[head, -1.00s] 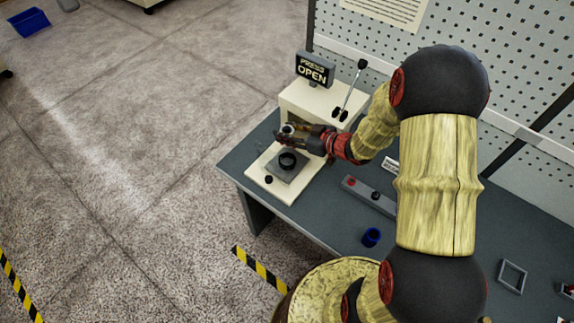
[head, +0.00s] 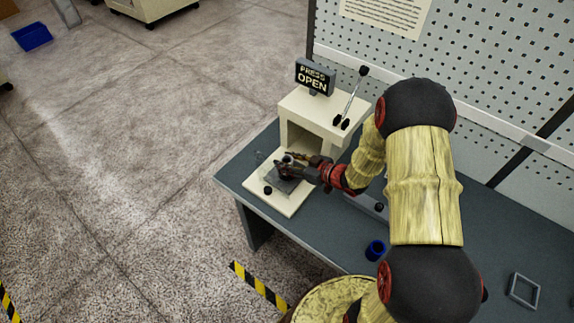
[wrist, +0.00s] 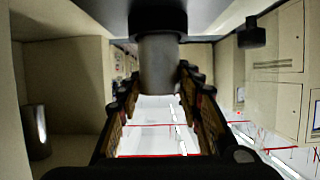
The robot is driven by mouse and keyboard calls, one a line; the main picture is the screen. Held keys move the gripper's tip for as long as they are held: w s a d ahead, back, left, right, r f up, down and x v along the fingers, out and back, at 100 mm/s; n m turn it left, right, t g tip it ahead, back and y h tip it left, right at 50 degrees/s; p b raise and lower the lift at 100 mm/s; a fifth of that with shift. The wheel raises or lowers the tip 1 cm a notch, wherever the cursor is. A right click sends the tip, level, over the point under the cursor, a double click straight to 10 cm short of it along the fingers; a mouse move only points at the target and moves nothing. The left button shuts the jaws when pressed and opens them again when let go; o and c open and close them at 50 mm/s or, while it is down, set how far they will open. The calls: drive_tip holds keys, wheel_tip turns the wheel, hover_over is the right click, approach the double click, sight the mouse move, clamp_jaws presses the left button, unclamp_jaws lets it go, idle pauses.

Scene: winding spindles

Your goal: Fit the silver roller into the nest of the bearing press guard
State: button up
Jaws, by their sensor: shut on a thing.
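The silver roller (head: 288,158) is between the fingers of my gripper (head: 285,168), low over the grey block of the press. In the wrist view the roller (wrist: 158,65) is a grey cylinder between the fingers, with one end at a dark round part. I cannot tell whether it is inside that part or only against it. The grey nest block (head: 287,184) sits on the cream base of the bearing press (head: 312,115). My fingers mostly hide the dark ring on the block. The press sign reads "PRESS OPEN".
A lever (head: 352,95) stands on the right of the press housing. A black knob (head: 268,190) is on the base's front left. A blue cup-like part (head: 375,250) and a grey square frame (head: 523,290) lie on the bench (head: 440,255). A pegboard (head: 500,80) stands behind.

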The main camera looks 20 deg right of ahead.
drive_tip(key=shift+f, duration=0.8)
drive_tip(key=o, duration=1.3)
drive_tip(key=shift+f, duration=0.1)
drive_tip(key=shift+c, duration=0.2)
drive_tip(key=shift+r, duration=0.2)
drive_tip(key=p+v, duration=0.1)
drive_tip(key=v, duration=1.1)
drive_tip(key=shift+p, duration=0.3)
